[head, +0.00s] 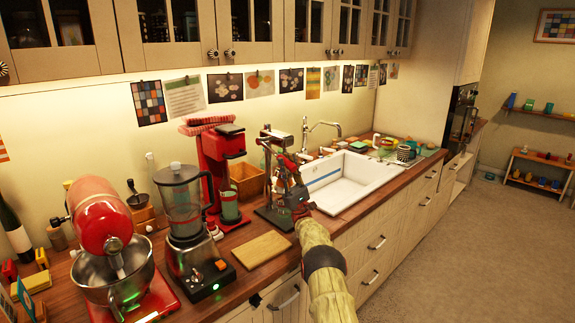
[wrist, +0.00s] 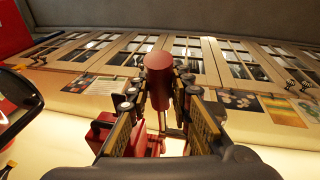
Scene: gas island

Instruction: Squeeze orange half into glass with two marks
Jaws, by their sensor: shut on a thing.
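A lever press (head: 272,217) with a dark base stands on the counter left of the sink. My gripper (head: 284,168) is at its upper part and partly covers it. In the wrist view my gripper (wrist: 160,96) is shut on a red handle (wrist: 158,66), with one finger on each side of it. A greenish glass vessel (head: 230,206) stands under the red machine to the left of the press. I cannot make out the orange half or marks on any glass; the space inside the press is too small and covered to tell.
A red machine (head: 214,160), a blender (head: 183,205) and a red stand mixer (head: 103,230) stand to the left. A wooden board (head: 262,249) lies in front of the press. The white sink (head: 340,178) is to the right. Wall cabinets (head: 270,30) hang above.

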